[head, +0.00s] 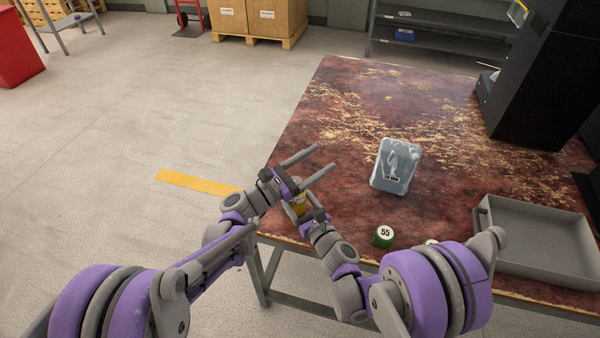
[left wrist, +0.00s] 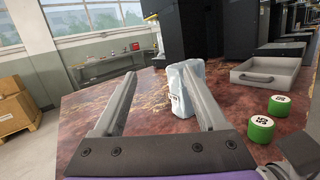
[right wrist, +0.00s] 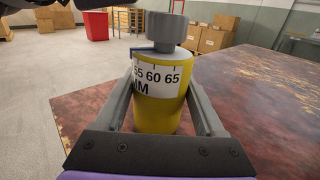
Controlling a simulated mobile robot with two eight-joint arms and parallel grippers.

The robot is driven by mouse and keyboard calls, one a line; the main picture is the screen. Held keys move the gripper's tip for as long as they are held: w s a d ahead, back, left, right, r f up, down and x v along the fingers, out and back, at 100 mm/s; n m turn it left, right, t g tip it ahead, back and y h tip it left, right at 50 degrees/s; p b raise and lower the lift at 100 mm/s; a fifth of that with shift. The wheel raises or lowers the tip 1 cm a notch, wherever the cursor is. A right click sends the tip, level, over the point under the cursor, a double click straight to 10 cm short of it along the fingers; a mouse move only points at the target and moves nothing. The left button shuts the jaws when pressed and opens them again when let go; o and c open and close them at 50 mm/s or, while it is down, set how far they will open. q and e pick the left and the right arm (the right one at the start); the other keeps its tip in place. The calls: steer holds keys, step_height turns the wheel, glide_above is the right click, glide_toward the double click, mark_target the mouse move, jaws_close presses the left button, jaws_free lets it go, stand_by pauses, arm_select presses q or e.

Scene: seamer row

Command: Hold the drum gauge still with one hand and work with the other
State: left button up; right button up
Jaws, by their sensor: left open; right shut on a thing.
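The drum gauge (right wrist: 158,100) is a yellow cylinder with a white scale band showing 60 and 65 and a grey knob on top. In the right wrist view it stands upright between the fingers of my right gripper (head: 304,203), which is shut on it. In the head view the gauge (head: 299,206) is mostly hidden by my two arms near the table's front left corner. My left gripper (head: 324,160) is open and empty, its fingers reaching past the gauge over the table; it also shows in the left wrist view (left wrist: 159,73).
A silvery wrapped block (head: 396,165) stands mid-table (head: 340,100). A green cylinder marked 55 (head: 384,236) is near the front edge, with a second (head: 431,242) mostly behind my right arm. A grey tray (head: 540,205) lies at right, a black machine (head: 535,85) behind it.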

mark_target(298, 177)
arm_select(q)
steer(key=s+a+f+n+t+y, duration=0.6)
steer(key=s+a+n+y, duration=0.2)
steer(key=s+a+y, duration=0.15)
steer(key=x, duration=0.8)
steer(key=f+x, duration=0.1)
steer(key=x, duration=0.3)
steer(key=shift+w+d, duration=0.25)
steer(key=shift+w, duration=0.05)
steer(key=shift+c, duration=0.3)
jaws_close()
